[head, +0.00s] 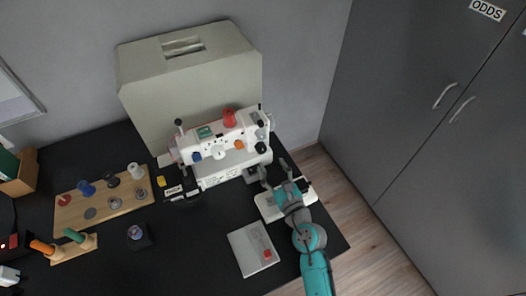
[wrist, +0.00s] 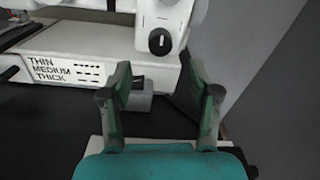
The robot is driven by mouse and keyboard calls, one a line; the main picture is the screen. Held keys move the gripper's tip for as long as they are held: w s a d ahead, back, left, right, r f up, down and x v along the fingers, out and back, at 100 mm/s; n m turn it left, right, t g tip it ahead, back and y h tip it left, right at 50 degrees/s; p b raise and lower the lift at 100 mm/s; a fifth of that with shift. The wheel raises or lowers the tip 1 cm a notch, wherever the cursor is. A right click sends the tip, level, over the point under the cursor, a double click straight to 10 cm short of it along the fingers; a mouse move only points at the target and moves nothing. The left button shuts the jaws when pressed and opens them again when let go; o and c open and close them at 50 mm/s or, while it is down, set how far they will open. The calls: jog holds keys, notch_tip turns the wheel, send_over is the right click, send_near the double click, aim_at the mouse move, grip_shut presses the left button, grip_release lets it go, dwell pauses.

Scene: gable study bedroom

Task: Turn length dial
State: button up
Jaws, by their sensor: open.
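A white sewing machine (head: 225,143) stands on the black table. On its right end is a round black dial (head: 261,148); in the wrist view this dial (wrist: 160,41) shows a white pointer line, close to upright. I see no label that marks it as the length dial. A blue knob (head: 197,156) and an orange knob (head: 239,145) sit on the machine's front. My gripper (head: 275,168) is open and empty, in front of the machine's right end. In the wrist view its fingers (wrist: 159,70) stand below the black dial, either side of its line, apart from it.
A white pedal-like block (head: 268,207) lies under my arm. A grey notebook (head: 252,248) lies in front. A wooden board with spools (head: 103,199) is at left. A beige case (head: 190,85) stands behind the machine, and a grey cupboard (head: 410,90) is at right.

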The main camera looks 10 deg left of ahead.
aim_at(263, 151)
jog(key=x, duration=0.7)
jog(key=shift+w+a, duration=0.15)
jog(key=shift+w, duration=0.15)
jog(key=c, duration=1.2)
